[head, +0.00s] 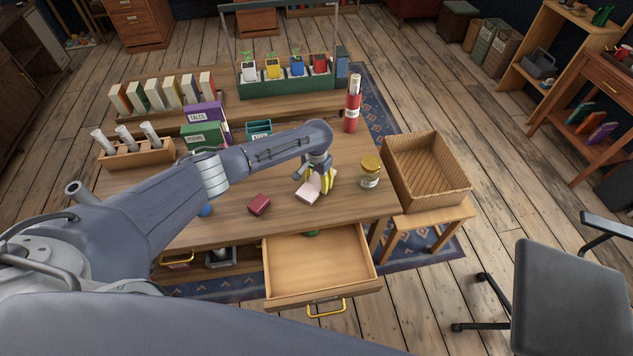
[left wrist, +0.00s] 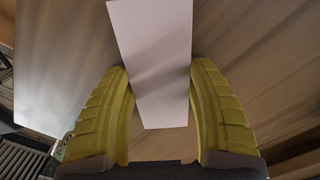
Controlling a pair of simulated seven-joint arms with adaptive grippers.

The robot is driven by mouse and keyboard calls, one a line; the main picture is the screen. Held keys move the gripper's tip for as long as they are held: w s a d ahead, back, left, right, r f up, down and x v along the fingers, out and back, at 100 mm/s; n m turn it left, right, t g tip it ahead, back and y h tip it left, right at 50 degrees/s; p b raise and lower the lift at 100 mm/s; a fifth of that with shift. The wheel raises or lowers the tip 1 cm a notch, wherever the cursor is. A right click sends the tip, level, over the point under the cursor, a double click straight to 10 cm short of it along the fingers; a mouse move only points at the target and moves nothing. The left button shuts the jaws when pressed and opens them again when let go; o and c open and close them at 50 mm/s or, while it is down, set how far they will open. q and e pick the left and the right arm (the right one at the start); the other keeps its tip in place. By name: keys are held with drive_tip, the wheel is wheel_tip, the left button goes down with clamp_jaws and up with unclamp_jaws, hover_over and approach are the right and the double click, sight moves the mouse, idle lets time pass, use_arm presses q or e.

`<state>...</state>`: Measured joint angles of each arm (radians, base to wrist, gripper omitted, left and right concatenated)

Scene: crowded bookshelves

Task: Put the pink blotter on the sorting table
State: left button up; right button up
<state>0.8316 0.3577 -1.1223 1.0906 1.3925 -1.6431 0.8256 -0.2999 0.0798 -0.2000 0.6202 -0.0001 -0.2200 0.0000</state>
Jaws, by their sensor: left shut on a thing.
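The pink blotter (head: 310,190) is a pale pink block at the near part of the wooden table (head: 235,228), where my left gripper (head: 322,180) holds it. In the left wrist view the pale blotter (left wrist: 155,60) stands between the two yellow fingers of the left gripper (left wrist: 160,95), which are shut on it. I cannot tell whether its lower end touches the tabletop. No second table is clearly marked as the sorting table. My right gripper is not in view.
The drawer (head: 318,268) is open in front. A wicker crate (head: 427,172) stands on a stool at right. Books and holders fill the table's back.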

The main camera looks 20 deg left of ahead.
sight(317, 182)
use_arm(q)
drive_tip(key=shift+f, duration=0.15)
drive_tip(key=o, duration=1.2)
drive_tip(key=shift+c, duration=0.2)
wheel_tip(317, 182, up, 12)
drive_tip(key=shift+r, duration=0.2)
